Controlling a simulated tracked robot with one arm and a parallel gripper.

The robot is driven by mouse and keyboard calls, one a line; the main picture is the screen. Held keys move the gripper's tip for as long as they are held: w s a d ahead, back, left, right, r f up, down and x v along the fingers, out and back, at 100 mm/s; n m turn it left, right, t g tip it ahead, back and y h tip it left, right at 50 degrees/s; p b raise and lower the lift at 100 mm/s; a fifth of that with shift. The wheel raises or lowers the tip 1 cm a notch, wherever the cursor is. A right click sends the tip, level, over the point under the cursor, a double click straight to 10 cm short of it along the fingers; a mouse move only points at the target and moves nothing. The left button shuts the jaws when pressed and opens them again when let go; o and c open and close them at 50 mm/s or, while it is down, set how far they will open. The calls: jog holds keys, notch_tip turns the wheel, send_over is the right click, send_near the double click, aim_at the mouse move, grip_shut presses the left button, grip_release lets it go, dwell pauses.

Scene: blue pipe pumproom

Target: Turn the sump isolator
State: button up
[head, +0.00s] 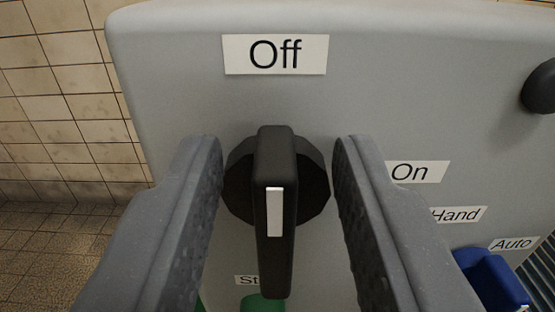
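The sump isolator (275,215) is a black rotary knob with a long grip bar and a white mark, on the face of a grey panel (180,50). Its bar stands upright in the picture. An "Off" label (275,54) is above it and an "On" label (418,172) is to its right. My gripper (277,165) is open, with one dark finger on each side of the knob. A gap shows between each finger and the bar. The fingers hide parts of the panel at lower left and lower right.
A blue selector (490,278) sits at lower right below "Hand" (457,215) and "Auto" (514,244) labels. A green button (263,303) is below the knob, under a partly hidden label. A dark round knob (540,88) is at the right edge. A tiled wall (60,100) is at left.

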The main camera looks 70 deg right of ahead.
grip_shut()
jog(key=shift+a, duration=0.25)
jog(key=shift+d, duration=0.1)
